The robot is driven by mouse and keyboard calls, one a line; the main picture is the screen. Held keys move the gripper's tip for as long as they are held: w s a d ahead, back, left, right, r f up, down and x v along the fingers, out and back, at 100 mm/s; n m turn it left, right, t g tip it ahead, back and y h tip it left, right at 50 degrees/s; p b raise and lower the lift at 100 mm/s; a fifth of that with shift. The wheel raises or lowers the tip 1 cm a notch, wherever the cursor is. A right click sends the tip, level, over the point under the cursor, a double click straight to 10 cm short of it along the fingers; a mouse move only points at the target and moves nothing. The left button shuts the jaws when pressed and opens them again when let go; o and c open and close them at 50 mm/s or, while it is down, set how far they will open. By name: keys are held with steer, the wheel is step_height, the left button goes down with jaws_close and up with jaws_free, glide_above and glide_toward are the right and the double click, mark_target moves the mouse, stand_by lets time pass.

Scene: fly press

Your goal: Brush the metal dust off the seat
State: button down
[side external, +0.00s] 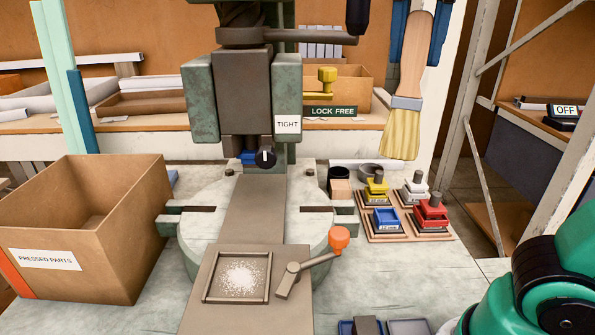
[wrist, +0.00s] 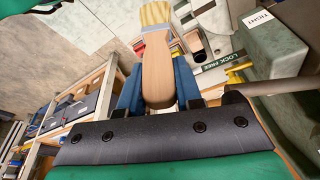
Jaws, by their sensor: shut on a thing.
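My gripper (side external: 415,40) is at the top right of the side external view, its blue fingers shut on the wooden handle of a brush (side external: 405,115). The brush hangs bristles down, slightly tilted, above and right of the press. In the wrist view the brush handle (wrist: 157,70) sits between the blue fingers (wrist: 160,85). The seat (side external: 240,278) is a square framed recess on the front plate, with pale metal dust (side external: 240,277) over its middle. The bristles are well apart from the seat, up and to the right of it.
The press ram (side external: 243,95) stands above the round bed. An orange-knobbed lever (side external: 338,238) is beside the seat. A cardboard box labelled PRESSED PARTS (side external: 95,228) stands left. A wooden board (side external: 395,237) with several coloured dies lies right. A yellow lock knob (side external: 326,75) is behind.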

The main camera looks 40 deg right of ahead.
steer(key=w+a+f+n+t+y, duration=0.1)
steer(key=w+a+f+n+y, duration=0.2)
steer(key=w+a+n, duration=0.6)
steer(key=w+a+f+n+y, duration=0.2)
steer(key=a+f+n, duration=0.2)
steer(key=a+n, duration=0.65)
steer(key=shift+s+d+f+n, duration=1.35)
steer(key=shift+d+f, duration=1.35)
steer(key=shift+f, duration=1.1)
steer(key=w+a+r, duration=0.3)
steer(key=r, duration=0.5)
